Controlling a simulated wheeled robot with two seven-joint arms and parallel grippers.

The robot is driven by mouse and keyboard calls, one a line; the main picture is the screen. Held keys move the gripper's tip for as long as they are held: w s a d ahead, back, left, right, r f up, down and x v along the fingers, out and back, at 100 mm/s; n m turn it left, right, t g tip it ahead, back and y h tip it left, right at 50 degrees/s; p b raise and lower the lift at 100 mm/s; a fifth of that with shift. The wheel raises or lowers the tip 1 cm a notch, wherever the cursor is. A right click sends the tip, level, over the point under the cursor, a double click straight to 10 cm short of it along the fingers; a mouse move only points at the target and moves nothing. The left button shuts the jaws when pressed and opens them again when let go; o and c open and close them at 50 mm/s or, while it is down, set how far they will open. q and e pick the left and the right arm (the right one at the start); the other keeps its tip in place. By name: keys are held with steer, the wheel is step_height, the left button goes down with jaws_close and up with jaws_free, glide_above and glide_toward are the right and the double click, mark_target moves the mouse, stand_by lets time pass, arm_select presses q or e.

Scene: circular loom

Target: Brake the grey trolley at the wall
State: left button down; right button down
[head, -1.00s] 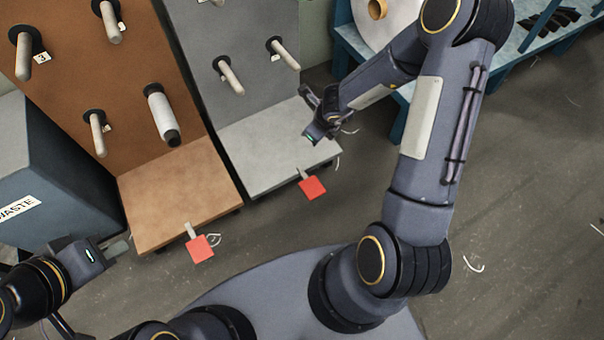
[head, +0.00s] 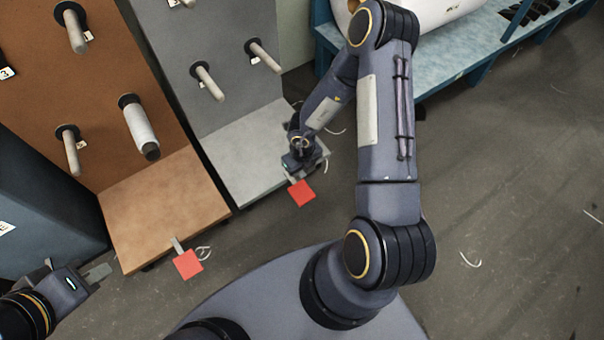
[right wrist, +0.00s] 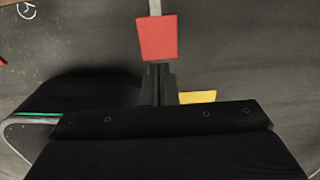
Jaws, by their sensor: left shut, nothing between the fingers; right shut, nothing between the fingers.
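The grey trolley (head: 245,152) stands right of the brown trolley, with a tall pegged back panel and a low deck. A red square pedal (head: 302,193) sticks out on a metal arm from its front edge. My right gripper (head: 291,169) is shut and empty, over the deck's front corner just behind the pedal. In the right wrist view its closed fingers (right wrist: 157,75) point at the red pedal (right wrist: 157,37), very close; I cannot tell if they touch. My left gripper (head: 98,272) is shut and empty, near the brown trolley's front left corner.
The brown trolley (head: 160,215) has its own red pedal (head: 188,264) and carries a white spool (head: 140,130). A dark blue bin (head: 40,205) stands at left. A blue bench (head: 450,70) is at the back right. A yellow patch (right wrist: 198,97) shows beside my right fingers. Open floor lies right.

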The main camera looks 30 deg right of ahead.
mark_target(304, 193)
step_height(304, 193, down, 11)
steer(key=b, duration=0.5)
steer(key=shift+f+b, duration=0.2)
steer(key=shift+b, duration=0.2)
steer(key=f, duration=0.4)
steer(key=shift+s, duration=0.4)
steer(key=shift+d, duration=0.1)
